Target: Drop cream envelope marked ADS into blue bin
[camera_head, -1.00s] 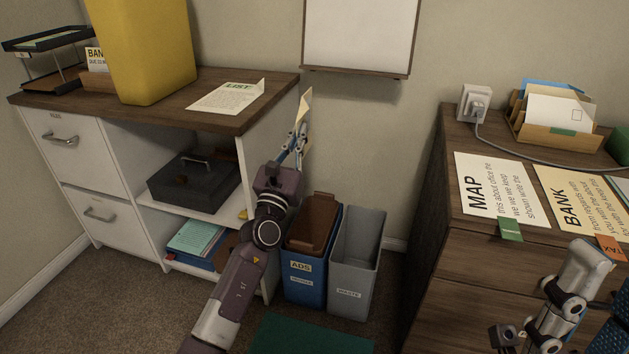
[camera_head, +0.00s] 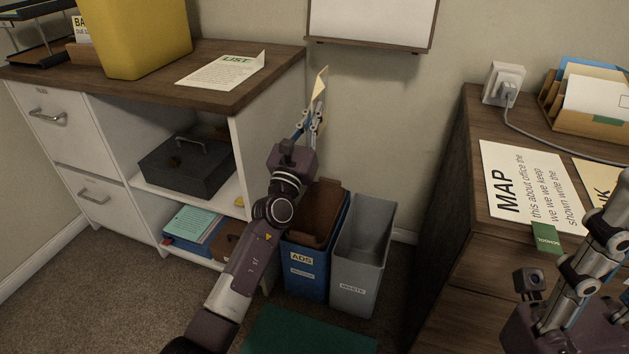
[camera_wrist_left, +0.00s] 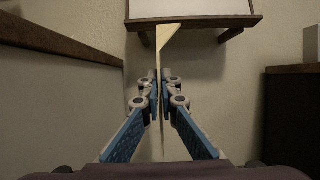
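The cream envelope (camera_head: 320,84) is held upright, edge-on, between the fingers of my left gripper (camera_head: 312,118), above the bins. It also shows in the left wrist view (camera_wrist_left: 166,40), pinched between the two blue-padded fingers. The blue bin (camera_head: 305,274), labelled ADS, stands on the floor below and just right of my left wrist. Its brown lid or flap (camera_head: 318,212) shows at its top; my arm hides part of its opening. My right gripper (camera_head: 610,225) shows partly at the right edge over the dark cabinet; its fingertips are not clear.
A grey bin (camera_head: 362,245) labelled WASTE stands close right of the blue bin. A white shelf unit (camera_head: 265,135) with a wooden top is at left. The dark wooden cabinet (camera_head: 450,220) with a MAP sheet (camera_head: 520,190) is at right. A whiteboard (camera_head: 370,20) hangs above.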

